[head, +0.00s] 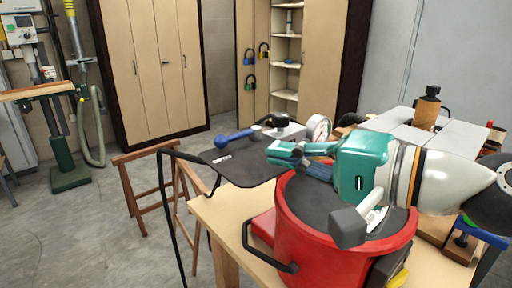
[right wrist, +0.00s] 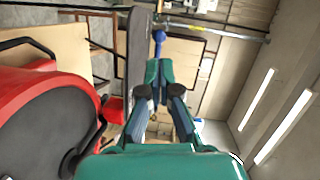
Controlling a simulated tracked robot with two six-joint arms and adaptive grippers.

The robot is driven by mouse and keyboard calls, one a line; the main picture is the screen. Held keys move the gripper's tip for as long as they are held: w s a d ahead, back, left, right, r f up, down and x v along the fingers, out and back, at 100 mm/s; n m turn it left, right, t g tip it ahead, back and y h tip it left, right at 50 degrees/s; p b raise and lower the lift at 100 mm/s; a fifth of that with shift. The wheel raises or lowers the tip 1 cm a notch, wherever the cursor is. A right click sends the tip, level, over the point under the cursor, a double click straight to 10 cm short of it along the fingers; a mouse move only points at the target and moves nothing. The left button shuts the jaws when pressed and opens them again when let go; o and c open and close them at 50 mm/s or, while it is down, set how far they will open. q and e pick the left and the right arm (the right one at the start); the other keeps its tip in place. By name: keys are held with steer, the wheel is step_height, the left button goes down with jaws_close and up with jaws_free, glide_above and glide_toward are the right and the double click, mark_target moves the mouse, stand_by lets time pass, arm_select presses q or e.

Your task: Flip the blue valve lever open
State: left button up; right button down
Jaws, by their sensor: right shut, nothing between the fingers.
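The blue valve lever (head: 236,137) is a blue bar with a rounded end. It points left above a dark grey plate (head: 245,172) near a round white gauge (head: 318,128). In the right wrist view the blue lever (right wrist: 159,37) shows just beyond the fingertips. My right gripper (head: 272,152) comes in from the right over the red pot. Its green fingertips are together and empty, to the right of the lever, with a visible gap from it. It also shows in the right wrist view (right wrist: 158,72). My left gripper is not in view.
A red pot (head: 318,245) with a dark top stands on the wooden table (head: 215,207) below my right arm. A brown bottle (head: 426,107) stands at the right back. A wooden trestle (head: 150,180) and open floor lie to the left. Cupboards (head: 155,65) stand behind.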

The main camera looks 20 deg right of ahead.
steer(key=shift+v, duration=1.65)
steer(key=shift+f, duration=0.1)
